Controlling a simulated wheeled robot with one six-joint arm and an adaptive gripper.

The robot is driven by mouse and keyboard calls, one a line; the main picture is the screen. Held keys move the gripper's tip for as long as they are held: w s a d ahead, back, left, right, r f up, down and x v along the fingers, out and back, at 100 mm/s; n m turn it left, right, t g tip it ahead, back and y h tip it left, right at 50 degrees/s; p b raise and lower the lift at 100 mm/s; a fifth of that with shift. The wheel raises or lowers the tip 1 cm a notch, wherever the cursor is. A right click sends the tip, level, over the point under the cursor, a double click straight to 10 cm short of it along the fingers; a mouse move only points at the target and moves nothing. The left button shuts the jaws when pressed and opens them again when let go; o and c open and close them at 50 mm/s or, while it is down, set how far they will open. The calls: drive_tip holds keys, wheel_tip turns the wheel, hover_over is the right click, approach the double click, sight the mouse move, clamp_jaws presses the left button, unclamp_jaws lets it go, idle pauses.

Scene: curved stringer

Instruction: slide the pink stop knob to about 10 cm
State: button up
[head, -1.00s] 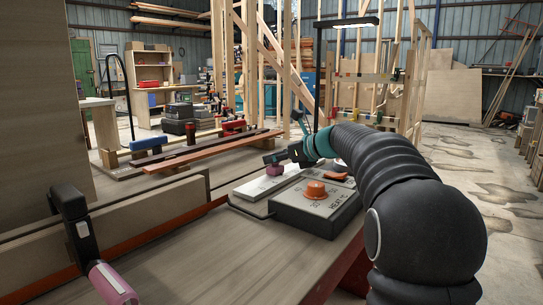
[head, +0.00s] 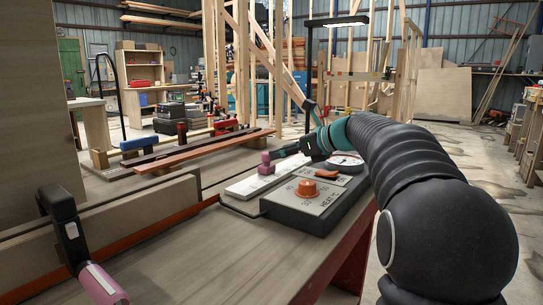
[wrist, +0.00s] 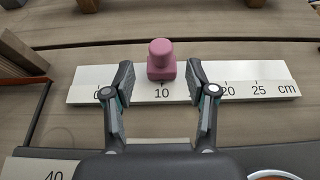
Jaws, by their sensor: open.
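The pink stop knob (wrist: 161,60) stands on a white ruler strip (wrist: 270,82) marked in cm. In the wrist view its base is directly behind the 10 mark. My gripper (wrist: 159,80) is open, one finger to each side of the knob, with a clear gap on both sides and the knob at or just beyond the fingertips. In the head view the pink knob (head: 265,164) is at the tip end of my gripper (head: 274,155), on the pale strip (head: 248,184). The fingers are too small there to tell contact.
A dark box with an orange heat dial (head: 307,187) sits in front of the strip, with a round gauge (head: 344,158) near it. A clamp with a pink handle (head: 103,282) holds boards at left. The near bench top (head: 190,250) is clear.

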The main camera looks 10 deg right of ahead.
drive_tip(key=shift+v, duration=2.75)
